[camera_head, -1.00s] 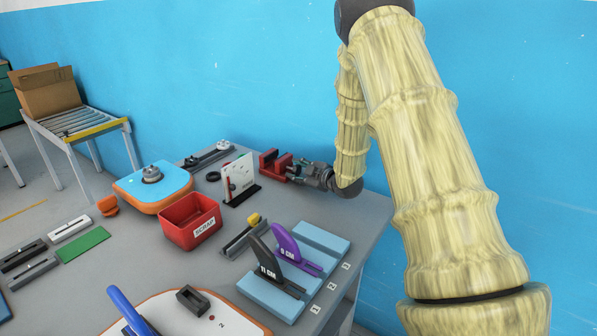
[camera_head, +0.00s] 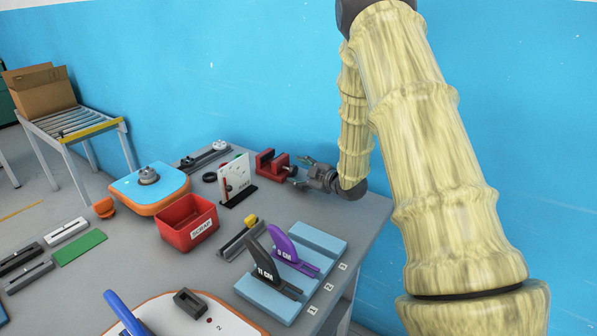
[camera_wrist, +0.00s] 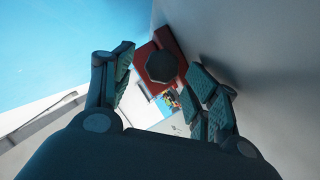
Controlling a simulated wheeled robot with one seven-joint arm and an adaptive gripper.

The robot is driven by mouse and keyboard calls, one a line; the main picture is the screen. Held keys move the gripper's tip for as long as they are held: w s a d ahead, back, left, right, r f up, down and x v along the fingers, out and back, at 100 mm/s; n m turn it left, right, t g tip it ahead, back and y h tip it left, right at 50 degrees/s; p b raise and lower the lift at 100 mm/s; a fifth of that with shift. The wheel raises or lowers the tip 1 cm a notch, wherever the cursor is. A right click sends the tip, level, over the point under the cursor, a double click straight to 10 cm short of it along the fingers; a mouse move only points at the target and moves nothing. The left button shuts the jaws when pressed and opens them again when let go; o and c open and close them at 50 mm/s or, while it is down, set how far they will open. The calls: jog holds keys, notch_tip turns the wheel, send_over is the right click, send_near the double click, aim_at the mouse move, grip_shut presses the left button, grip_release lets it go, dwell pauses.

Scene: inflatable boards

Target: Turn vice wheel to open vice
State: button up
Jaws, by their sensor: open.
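The red vice (camera_head: 268,163) stands at the back of the table near the blue wall. Its dark wheel (camera_head: 291,170) faces my gripper on the right. In the wrist view the wheel (camera_wrist: 162,66) is a dark, many-sided disc in front of the red vice body (camera_wrist: 158,42). My gripper (camera_head: 302,172) is just right of the wheel, level with it. In the wrist view the gripper (camera_wrist: 164,85) is open, its fingers spread left and right with the wheel between or just beyond the tips. I cannot tell whether a finger touches it.
A white card stand (camera_head: 236,180) is left of the vice, with a red scrap bin (camera_head: 188,222) nearer the front. Blue boards with purple and black fins (camera_head: 283,244) lie at the front right. The blue wall (camera_head: 240,80) is close behind the vice.

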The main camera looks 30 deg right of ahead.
jog(key=shift+p+v, duration=0.4)
jog(key=shift+v, duration=0.75)
jog(key=shift+d+r+p+v, duration=0.15)
jog(key=shift+p+v, duration=0.45)
jog(key=shift+v, duration=1.2)
jog(key=shift+d+r+p+v, duration=0.15)
jog(key=shift+p+v, duration=0.45)
jog(key=shift+v, duration=1.25)
jog(key=shift+a, duration=0.1)
jog(key=shift+s+r, duration=0.1)
jog(key=v, duration=1.1)
jog(key=shift+s, duration=0.4)
